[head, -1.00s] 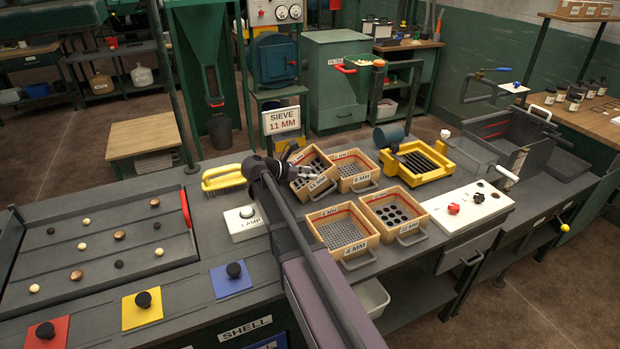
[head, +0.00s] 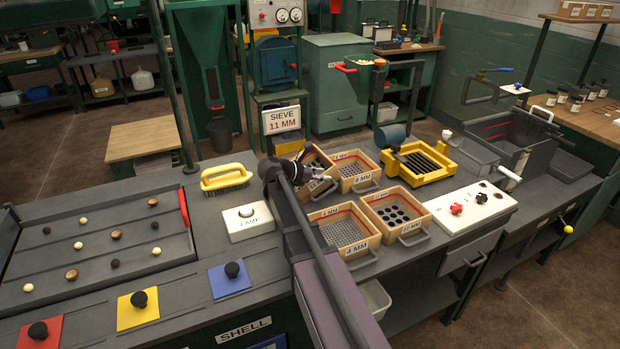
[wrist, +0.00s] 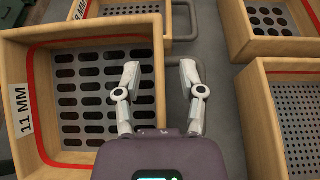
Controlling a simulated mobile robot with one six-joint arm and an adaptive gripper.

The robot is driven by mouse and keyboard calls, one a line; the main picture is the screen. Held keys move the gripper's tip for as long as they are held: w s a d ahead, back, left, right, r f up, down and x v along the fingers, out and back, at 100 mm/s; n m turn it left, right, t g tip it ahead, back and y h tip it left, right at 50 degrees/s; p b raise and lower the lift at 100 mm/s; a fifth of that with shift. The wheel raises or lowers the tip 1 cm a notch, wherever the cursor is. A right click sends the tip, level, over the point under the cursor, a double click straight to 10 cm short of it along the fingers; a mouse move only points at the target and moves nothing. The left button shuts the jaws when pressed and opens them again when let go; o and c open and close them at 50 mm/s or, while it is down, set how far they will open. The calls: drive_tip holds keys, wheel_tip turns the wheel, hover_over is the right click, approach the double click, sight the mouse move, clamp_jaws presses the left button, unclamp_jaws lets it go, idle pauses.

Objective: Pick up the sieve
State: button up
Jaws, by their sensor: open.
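The 11 MM sieve (head: 320,188) is a pale wooden box with a red inner line and a slotted mesh floor. It is at the back left of a group of sieves on the bench, partly hidden by my arm in the head view. In the wrist view the same sieve (wrist: 18,62) fills the left side, its label on the left wall. My gripper (wrist: 160,72) is open above its right wall, one finger over the mesh and one outside the box. I cannot tell whether the fingers touch the wall. A sign (head: 281,120) reads "SIEVE 11 MM".
A yellow-handled brush (head: 226,178) and a lamp button box (head: 247,222) are left. A yellow-framed grate (head: 418,158) is right.

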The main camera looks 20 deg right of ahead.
idle(0.5)
clamp_jaws()
drive_tip(key=shift+r, duration=0.1)
wheel_tip(320, 180, up, 10)
drive_tip(key=p, duration=1)
drive_tip(key=shift+f, duration=0.2)
idle(0.8)
drive_tip(key=shift+s+d+f+y, duration=0.1)
drive_tip(key=shift+s+f+y, duration=0.1)
drive_tip(key=shift+f+y, duration=0.6)
drive_tip(key=shift+s+a+f+g+y+p, duration=0.1)
drive_tip(key=shift+a+f+y+p, duration=0.05)
drive_tip(key=shift+f+y, duration=0.45)
drive_tip(key=shift+s+a+f+g+y+p, duration=0.1)
drive_tip(key=shift+a+f+y, duration=0.1)
drive_tip(key=shift+f+y, duration=0.45)
drive_tip(key=shift+s+a+f+g+y+p, duration=0.15)
drive_tip(key=shift+f+y, duration=0.3)
drive_tip(key=shift+f, duration=0.3)
